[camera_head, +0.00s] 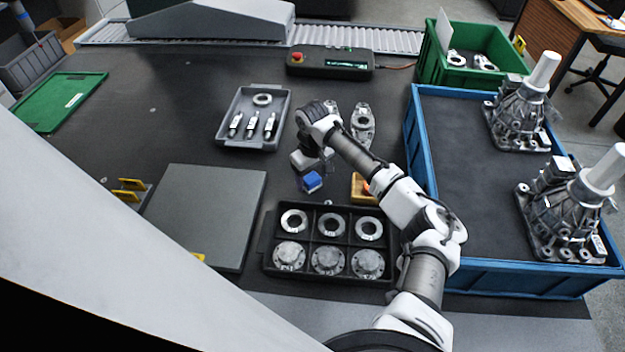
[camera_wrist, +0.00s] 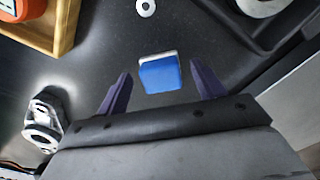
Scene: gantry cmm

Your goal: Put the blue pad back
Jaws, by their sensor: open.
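The blue pad (camera_head: 312,181) is a small block, blue with a pale edge, lying on the dark table between the black six-compartment tray and my gripper. In the wrist view the blue pad (camera_wrist: 160,75) shows between and just beyond the two dark fingers. My gripper (camera_wrist: 161,70) is open, with clear gaps on both sides of the pad and nothing held. In the head view my gripper (camera_head: 308,166) is partly hidden by the wrist and is right behind the pad. A small wooden tray (camera_head: 357,190) with an orange-red item stands to the right.
The black tray (camera_head: 270,240) holds rings and round flanges. A grey tray (camera_head: 222,128) with ring and several fittings lies behind left. A metal part (camera_head: 363,122) stands near my arm. The blue bin (camera_head: 480,270) is right. A grey plate (camera_head: 205,210) lies left.

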